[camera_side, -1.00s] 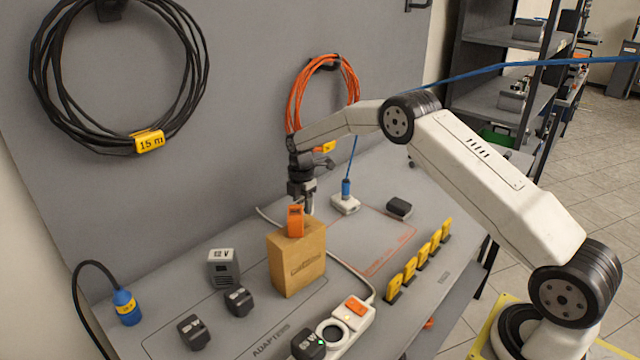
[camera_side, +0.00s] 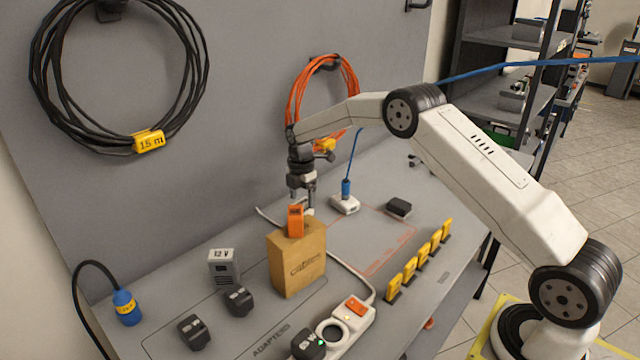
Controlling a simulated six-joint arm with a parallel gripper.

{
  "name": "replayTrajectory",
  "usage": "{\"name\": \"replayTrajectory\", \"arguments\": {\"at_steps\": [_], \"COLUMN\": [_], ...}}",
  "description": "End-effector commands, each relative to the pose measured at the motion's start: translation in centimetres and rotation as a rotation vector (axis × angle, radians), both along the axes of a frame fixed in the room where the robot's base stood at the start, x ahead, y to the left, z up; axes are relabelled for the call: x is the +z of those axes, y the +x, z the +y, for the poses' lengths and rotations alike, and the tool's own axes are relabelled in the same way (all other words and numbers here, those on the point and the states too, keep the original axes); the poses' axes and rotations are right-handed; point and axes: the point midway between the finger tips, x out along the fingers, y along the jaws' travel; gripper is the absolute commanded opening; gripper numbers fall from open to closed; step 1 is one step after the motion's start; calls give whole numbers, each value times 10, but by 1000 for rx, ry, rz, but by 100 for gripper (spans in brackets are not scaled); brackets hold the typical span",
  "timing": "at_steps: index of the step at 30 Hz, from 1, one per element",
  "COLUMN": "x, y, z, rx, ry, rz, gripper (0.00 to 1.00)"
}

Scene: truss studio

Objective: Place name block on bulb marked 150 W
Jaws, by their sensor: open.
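In the side view, my gripper (camera_side: 308,207) points down just behind and right of an orange block (camera_side: 295,221). It is open, and the block hides part of its fingers. The orange block stands upright on top of a tan cardboard box (camera_side: 298,262). Whether the fingers touch the block I cannot tell. I cannot make out a bulb or a 150 W mark in this view. The printing on the orange block is too small to read.
A power strip (camera_side: 352,317) with plugs lies in front. Dark adapters (camera_side: 194,332) stand left of the box. A row of yellow tags (camera_side: 410,270) stands on the right. A white socket (camera_side: 344,204) with a blue plug and cable is behind. Coiled cables hang on the grey board.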

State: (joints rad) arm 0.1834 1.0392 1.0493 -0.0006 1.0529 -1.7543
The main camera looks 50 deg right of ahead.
Motion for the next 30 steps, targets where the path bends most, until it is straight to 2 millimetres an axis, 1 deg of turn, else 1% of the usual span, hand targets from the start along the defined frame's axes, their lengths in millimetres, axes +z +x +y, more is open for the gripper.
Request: {"name": "replayTrajectory", "arguments": {"at_steps": [1,9,15,21,30], "x": [8,53,81,95,97], "y": [0,0,0,0,0], "z": [0,0,0,0,0], "rx": [0,0,0,0,0], "ry": [-1,-1,0,0,0], "rz": [-3,-3,-3,-1,0], "gripper": [81,81,81,81,81]}}
